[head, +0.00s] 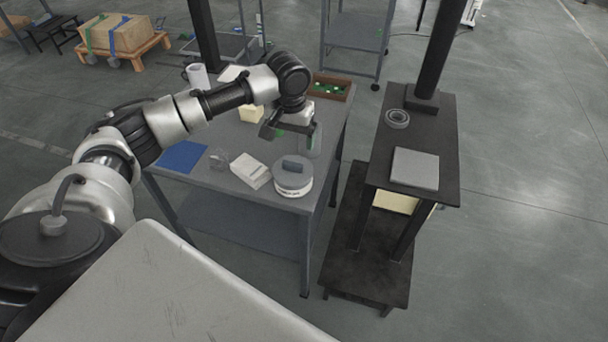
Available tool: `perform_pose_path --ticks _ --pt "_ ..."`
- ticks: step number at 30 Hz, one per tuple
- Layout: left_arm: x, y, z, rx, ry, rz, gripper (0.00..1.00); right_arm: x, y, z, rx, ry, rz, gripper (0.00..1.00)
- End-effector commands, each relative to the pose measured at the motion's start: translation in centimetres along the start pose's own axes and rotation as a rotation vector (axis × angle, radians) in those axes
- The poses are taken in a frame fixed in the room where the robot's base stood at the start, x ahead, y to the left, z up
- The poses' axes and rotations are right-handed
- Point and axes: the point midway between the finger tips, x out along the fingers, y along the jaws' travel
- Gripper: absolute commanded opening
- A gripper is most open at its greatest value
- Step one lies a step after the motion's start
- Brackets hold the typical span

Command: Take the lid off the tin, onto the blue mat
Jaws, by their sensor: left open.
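The tin (293,190) stands upright on the grey table near its front right corner. Its grey lid (291,175) sits on top, with a dark block-shaped handle (292,163). The blue mat (182,156) lies flat on the table's left side, and the part I see is bare. My left gripper (290,137) is open and empty, above the table and behind the tin's handle in the picture, apart from it. My right gripper is not in view.
On the grey table (228,204), a white box (251,173) stands just left of the tin. A clear bottle-like object (312,140), a yellow block (251,114) and a brown tray (331,88) are farther back. A dark stand (445,150) is to the right.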

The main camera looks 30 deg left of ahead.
Motion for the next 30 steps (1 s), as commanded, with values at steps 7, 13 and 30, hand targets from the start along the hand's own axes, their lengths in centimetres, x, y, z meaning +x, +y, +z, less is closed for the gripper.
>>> perform_pose_path --ticks 7,13,30 --pt "3.3 0.1 0.1 0.005 -0.001 0.000 0.89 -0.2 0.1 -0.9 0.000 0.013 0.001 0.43" --pt "5.1 0.1 0.1 0.005 -0.002 -0.002 0.89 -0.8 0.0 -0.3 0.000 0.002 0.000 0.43" --pt "8.8 0.2 -0.1 0.007 0.001 0.000 0.82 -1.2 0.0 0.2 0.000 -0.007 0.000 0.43"
